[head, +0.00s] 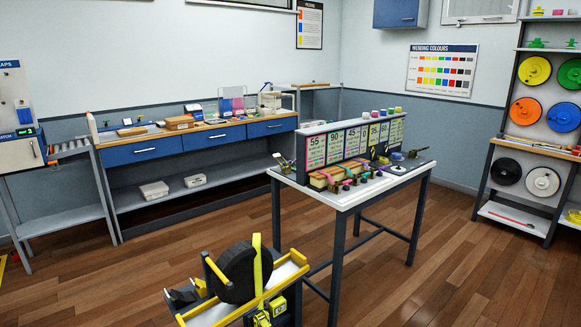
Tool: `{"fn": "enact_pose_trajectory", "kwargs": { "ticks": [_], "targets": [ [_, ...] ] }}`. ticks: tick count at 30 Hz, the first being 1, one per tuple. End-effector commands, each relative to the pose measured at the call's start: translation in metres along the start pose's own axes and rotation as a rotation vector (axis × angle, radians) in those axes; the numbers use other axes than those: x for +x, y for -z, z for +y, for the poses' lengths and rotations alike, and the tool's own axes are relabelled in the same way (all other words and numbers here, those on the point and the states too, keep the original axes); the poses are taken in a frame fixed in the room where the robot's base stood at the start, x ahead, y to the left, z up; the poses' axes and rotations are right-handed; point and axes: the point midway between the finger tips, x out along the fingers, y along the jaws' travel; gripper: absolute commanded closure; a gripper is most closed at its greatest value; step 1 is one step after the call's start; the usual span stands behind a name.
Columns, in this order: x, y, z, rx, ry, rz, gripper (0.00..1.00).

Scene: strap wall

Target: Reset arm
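I cannot make out my gripper or its fingers anywhere in the head view. The task names no object to handle. A yellow and black assembly (225,312) stands at the bottom centre, cut off by the picture's lower edge. It carries a large black disc (238,274), yellow bars and a pale tray surface. I cannot tell whether any of it is part of me.
A table (346,192) with numbered panels (351,147) and small coloured parts stands right of centre. A long workbench (172,147) with blue drawers lines the back wall. A rack (531,139) of coloured reels is at right. Wooden floor (440,270) is clear between them.

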Motion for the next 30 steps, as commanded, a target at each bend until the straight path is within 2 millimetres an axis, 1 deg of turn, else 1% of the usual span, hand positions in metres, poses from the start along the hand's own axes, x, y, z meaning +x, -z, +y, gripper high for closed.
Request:
{"fn": "enact_pose_trajectory", "kwargs": {
  "ticks": [18, 20, 22, 23, 30],
  "targets": [
    [-0.0001, -0.0001, 0.0001, 0.002, 0.0, 0.0, 0.47],
    [-0.0001, -0.0001, 0.0001, 0.002, 0.0, 0.0, 0.55],
    [-0.0001, -0.0001, 0.0001, 0.002, 0.0, 0.0, 0.67],
    [-0.0001, -0.0001, 0.0001, 0.002, 0.0, 0.0, 0.69],
    [-0.0001, -0.0001, 0.0, 0.002, 0.0, 0.0, 0.69]
  ]
}}
